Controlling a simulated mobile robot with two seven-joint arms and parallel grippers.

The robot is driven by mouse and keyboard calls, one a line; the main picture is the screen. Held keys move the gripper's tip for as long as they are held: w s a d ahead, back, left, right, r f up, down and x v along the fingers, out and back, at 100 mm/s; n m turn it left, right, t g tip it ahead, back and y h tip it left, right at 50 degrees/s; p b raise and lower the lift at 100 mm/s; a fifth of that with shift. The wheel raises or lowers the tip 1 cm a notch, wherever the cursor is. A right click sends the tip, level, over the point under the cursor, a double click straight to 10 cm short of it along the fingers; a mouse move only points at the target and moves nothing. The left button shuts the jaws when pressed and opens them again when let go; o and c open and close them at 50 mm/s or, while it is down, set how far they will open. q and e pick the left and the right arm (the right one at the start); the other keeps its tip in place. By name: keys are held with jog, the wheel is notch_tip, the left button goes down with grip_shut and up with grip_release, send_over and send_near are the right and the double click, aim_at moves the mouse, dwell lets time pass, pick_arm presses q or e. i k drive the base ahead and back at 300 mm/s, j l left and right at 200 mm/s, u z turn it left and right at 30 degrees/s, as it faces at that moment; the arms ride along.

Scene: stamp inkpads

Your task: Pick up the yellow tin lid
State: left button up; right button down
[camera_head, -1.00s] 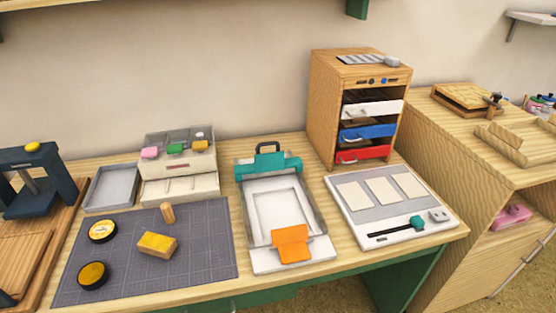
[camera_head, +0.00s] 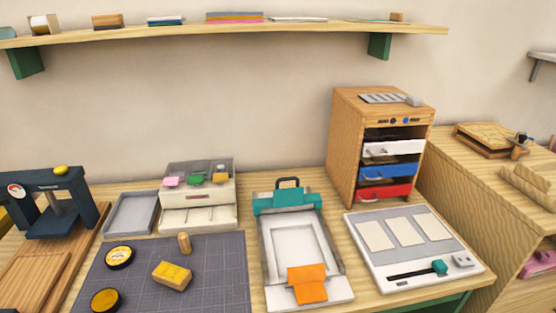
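Two round black-rimmed, yellow-topped pieces lie on the grey cutting mat (camera_head: 215,290). The far one (camera_head: 120,257) has a yellow face with dark marking. The near one (camera_head: 106,300) has a plainer yellow face and is partly cut off by the bottom edge of the picture. I cannot tell for sure which is the tin lid. A wooden block with a yellow top (camera_head: 172,275) lies to their right, and a small wooden peg (camera_head: 184,243) stands behind it. Neither of my grippers is in view.
A dark press (camera_head: 45,210) stands at the left. Behind the mat are a grey tray (camera_head: 131,212) and a small drawer box (camera_head: 198,205). A teal-clamped frame (camera_head: 290,240), a white board (camera_head: 410,248) and a wooden drawer cabinet (camera_head: 345,150) stand to the right.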

aim_at(119, 257)
jog(key=u, duration=1.3)
